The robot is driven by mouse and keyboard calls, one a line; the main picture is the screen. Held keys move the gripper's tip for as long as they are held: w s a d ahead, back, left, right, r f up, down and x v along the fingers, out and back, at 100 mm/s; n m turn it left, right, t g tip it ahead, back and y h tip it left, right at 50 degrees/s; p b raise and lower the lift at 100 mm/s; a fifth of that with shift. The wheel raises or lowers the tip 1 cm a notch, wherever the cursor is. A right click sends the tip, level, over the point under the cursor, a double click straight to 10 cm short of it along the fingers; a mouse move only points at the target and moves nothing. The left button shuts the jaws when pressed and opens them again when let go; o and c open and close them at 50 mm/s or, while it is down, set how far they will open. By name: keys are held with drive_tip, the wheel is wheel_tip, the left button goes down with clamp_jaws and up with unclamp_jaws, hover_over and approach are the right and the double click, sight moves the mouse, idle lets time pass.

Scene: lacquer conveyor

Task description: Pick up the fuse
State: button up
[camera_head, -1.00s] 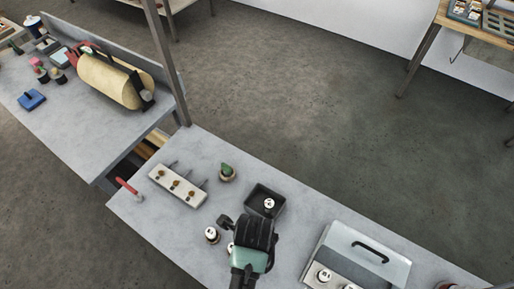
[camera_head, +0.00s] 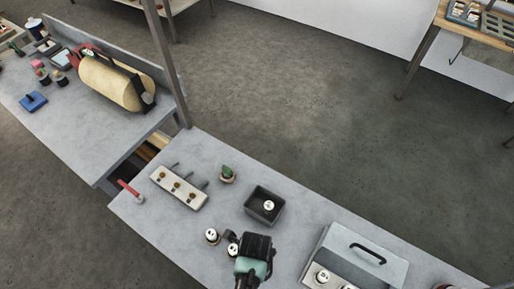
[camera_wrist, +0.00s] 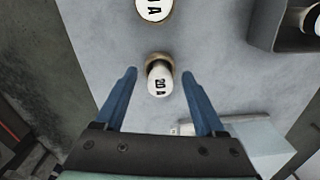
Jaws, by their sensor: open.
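A round fuse (camera_wrist: 158,80) with a white top marked "20 A" stands on the grey bench between my fingers in the wrist view. My gripper (camera_wrist: 159,73) is open, one blue finger on each side of it, with a gap visible on both sides. Another fuse (camera_head: 268,205) sits in a dark tray (camera_head: 278,218).
A white block with posts (camera_head: 163,180) and a green-topped part (camera_head: 227,174) stand farther back. A grey case with a black handle (camera_head: 350,240) stands to the right, fuses at its front. A red-handled lever (camera_head: 128,188) is at the left edge. Bench between is clear.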

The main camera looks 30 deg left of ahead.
clamp_jaws()
drive_tip(key=shift+r, duration=0.1)
idle(0.3)
